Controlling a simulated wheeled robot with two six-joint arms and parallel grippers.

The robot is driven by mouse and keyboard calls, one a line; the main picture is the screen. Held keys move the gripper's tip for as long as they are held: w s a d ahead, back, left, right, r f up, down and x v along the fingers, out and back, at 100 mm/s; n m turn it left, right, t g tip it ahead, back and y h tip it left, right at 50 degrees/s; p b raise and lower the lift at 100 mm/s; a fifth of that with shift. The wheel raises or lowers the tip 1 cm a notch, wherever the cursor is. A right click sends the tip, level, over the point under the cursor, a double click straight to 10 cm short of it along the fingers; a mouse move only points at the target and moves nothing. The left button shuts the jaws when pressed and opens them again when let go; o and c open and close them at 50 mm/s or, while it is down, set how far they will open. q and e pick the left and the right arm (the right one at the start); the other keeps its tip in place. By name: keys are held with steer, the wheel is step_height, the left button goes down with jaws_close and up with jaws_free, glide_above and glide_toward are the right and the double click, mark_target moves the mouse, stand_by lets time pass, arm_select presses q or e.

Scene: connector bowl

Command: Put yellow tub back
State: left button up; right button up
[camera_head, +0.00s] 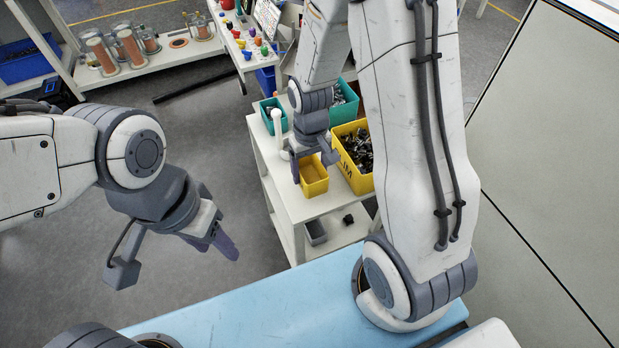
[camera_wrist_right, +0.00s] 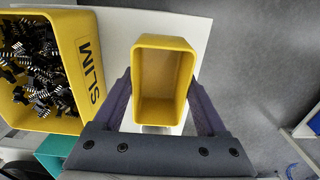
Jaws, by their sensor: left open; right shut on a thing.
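The small yellow tub (camera_head: 314,180) is at the front left part of the white cart top in the head view. In the right wrist view the tub (camera_wrist_right: 164,82) sits between the two fingers and looks empty. My right gripper (camera_head: 312,157) is shut on the tub, with a finger against each side. Whether the tub rests on the cart or hangs just above it, I cannot tell. My left gripper (camera_head: 224,240) is open and empty over the floor, left of the cart.
A larger yellow bin (camera_head: 343,163) of dark connectors, with lettering on its wall, stands right beside the tub. Teal bins (camera_head: 271,120) stand behind, near a white bottle-like object (camera_head: 277,122). The white cart (camera_head: 318,207) has a lower shelf. A light-blue surface (camera_head: 270,310) lies in front.

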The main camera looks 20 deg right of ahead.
mark_target(310, 181)
steer(key=shift+w+f, duration=0.1)
steer(key=shift+f, duration=1.95)
steer(key=shift+f, duration=0.1)
steer(key=shift+f, duration=0.15)
steer(key=o, duration=1.3)
steer(key=shift+o, duration=0.2)
step_height(310, 181, up, 12)
steer(key=s+a+r+n, duration=0.3)
steer(key=s+a, duration=0.3)
steer(key=s, duration=0.3)
steer(key=s+a+r+n+y, duration=0.1)
steer(key=s+a+r+n, duration=0.3)
steer(key=s, duration=0.5)
steer(key=a, duration=0.2)
steer(key=shift+a+r, duration=0.3)
